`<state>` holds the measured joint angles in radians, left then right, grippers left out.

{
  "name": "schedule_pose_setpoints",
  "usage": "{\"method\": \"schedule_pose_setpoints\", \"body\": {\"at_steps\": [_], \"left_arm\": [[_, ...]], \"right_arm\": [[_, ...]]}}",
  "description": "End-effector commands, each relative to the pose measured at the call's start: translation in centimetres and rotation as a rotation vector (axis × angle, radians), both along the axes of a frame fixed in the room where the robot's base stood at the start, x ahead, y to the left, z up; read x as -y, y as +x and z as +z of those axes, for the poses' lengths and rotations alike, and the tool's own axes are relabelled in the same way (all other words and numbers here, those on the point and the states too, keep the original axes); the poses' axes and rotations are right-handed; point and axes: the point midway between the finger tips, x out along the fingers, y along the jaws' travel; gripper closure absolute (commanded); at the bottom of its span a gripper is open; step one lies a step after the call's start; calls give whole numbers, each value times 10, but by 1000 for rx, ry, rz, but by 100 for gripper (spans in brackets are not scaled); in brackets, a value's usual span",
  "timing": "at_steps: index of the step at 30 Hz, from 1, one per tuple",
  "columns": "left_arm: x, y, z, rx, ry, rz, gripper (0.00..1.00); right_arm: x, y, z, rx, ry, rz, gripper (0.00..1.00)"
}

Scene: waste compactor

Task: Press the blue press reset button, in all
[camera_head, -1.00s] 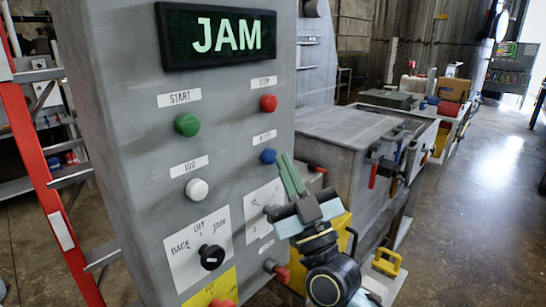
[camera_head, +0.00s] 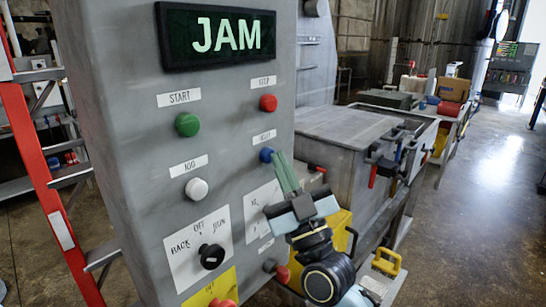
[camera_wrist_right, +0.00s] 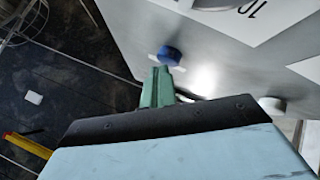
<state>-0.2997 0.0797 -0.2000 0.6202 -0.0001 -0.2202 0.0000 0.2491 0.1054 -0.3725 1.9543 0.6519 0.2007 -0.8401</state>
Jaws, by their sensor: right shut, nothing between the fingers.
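The blue button (camera_head: 266,155) sits on the grey control panel (camera_head: 235,110), under a small white label and below the red button. It also shows in the wrist view (camera_wrist_right: 169,55), just beyond the fingertips. My right gripper (camera_head: 279,158) has its green fingers shut and empty. Its tips are right beside the blue button in the head view, and its fingers (camera_wrist_right: 160,72) point at the button in the wrist view. I cannot tell whether they touch it. The display (camera_head: 217,35) reads JAM. My left gripper is not in view.
Other panel controls are a green button (camera_head: 187,124), a red button (camera_head: 268,103), a white button (camera_head: 197,189) and a black selector knob (camera_head: 211,256). A red ladder (camera_head: 42,180) stands at left. A grey bin (camera_head: 350,140) stands behind my right gripper.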

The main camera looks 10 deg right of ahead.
Motion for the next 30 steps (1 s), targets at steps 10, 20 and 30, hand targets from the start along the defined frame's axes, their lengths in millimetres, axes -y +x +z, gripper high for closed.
{"method": "schedule_pose_setpoints", "body": {"at_steps": [10,20,30], "left_arm": [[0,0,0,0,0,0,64],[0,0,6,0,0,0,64],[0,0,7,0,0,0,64]], "right_arm": [[0,0,0,-1,-1,0,100],[9,-11,0,-2,-2,0,100],[11,-14,0,0,-1,0,100]]}}
